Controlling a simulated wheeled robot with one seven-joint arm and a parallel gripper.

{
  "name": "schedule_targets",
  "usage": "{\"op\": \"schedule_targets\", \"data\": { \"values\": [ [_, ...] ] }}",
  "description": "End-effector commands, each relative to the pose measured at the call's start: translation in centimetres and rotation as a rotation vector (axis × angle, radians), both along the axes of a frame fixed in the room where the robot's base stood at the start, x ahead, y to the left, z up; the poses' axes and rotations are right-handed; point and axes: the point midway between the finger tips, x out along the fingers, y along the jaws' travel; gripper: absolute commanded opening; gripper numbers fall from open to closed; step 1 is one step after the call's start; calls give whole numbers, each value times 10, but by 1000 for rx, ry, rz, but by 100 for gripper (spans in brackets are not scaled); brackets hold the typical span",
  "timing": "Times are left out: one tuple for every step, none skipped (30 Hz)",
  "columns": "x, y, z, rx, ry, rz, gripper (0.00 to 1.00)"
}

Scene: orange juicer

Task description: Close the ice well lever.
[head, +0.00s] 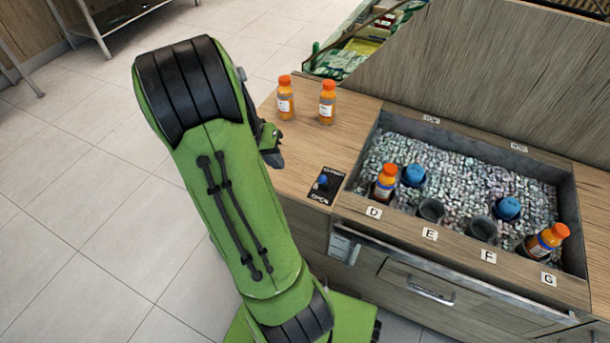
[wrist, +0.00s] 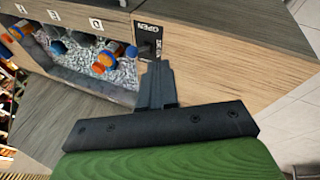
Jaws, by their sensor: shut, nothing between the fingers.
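The ice well lever has a blue knob (head: 323,180) on a small black plate (head: 326,187) on the wooden counter, left of the ice well. My gripper (head: 274,157) is shut and empty, up and to the left of the lever in the head view. Its closed fingers (wrist: 158,72) point toward the plate in the wrist view. I cannot tell the exact gap or any contact.
The ice well (head: 450,165) holds ice, bottles and cups in spots marked D to G. Two orange-capped bottles (head: 285,97) (head: 327,102) stand on the counter behind the lever. A tall wooden panel (head: 500,75) rises behind the well. Open tiled floor lies left.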

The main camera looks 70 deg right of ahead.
Motion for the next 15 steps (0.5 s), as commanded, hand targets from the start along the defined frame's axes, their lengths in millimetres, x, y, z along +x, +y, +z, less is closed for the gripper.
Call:
{"op": "schedule_targets", "data": {
  "values": [
    [0,0,0,0,0,0,0],
    [0,0,-1,0,0,1,0],
    [-1,0,-3,1,0,1,0],
    [-2,-1,-5,2,1,0,0],
    [-3,-2,-9,2,1,-1,0],
    [-5,-3,-15,1,2,-1,0],
    [-7,-4,-20,3,2,-2,0],
    [-9,-5,-26,3,2,-2,0],
    [-12,-8,-35,3,2,-2,0],
    [-15,-9,-41,3,2,-3,0],
    [-17,-11,-47,3,2,-2,0],
    [-20,-13,-56,3,2,-2,0],
    [-22,-15,-62,4,3,-2,0],
    [-24,-16,-68,3,2,-2,0],
    [-28,-18,-76,3,2,-3,0]
  ]
}}
